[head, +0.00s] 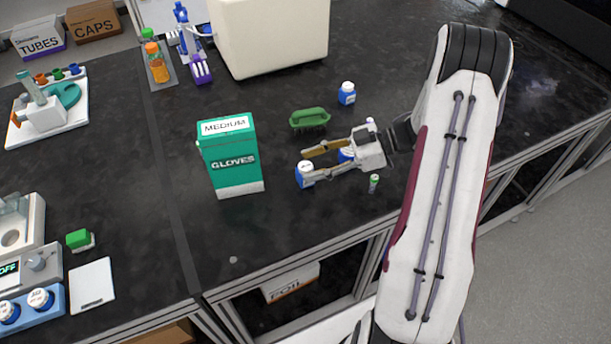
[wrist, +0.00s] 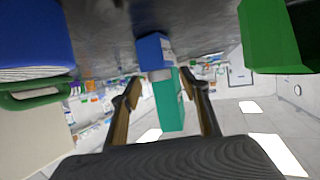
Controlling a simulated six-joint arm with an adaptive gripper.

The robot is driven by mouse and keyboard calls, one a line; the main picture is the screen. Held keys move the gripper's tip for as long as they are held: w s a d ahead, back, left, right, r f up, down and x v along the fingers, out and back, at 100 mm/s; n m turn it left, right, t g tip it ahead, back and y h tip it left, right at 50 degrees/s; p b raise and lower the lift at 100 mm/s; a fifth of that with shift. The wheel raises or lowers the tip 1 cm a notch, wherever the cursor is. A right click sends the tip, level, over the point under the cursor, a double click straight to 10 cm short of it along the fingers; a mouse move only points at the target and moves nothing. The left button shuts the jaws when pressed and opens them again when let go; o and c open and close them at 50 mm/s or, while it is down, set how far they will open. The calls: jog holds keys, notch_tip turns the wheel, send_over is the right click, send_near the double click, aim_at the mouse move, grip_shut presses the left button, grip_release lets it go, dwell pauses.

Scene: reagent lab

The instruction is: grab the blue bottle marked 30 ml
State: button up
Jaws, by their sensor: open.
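My gripper (head: 308,166) is open and low over the bench, its fingers pointing left in the head view. A blue bottle with a white cap (head: 304,177) stands at the fingertips, by the nearer finger. In the wrist view a blue bottle (wrist: 154,50) shows ahead, between the fingertips (wrist: 162,80). A second blue bottle (head: 346,154) is partly hidden by my gripper; a large blue bottle (wrist: 32,35) fills the wrist view's upper left. A third blue bottle (head: 347,94) stands farther back. I cannot read a volume on any of them.
A green glove box (head: 230,178) stands left of the fingertips. A rack (head: 58,299) with blue bottles is at lower left. Bench front is mostly clear.

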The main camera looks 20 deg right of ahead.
jog(key=c, duration=1.2)
jog(key=shift+r, duration=0.2)
jog(key=shift+r, duration=4.85)
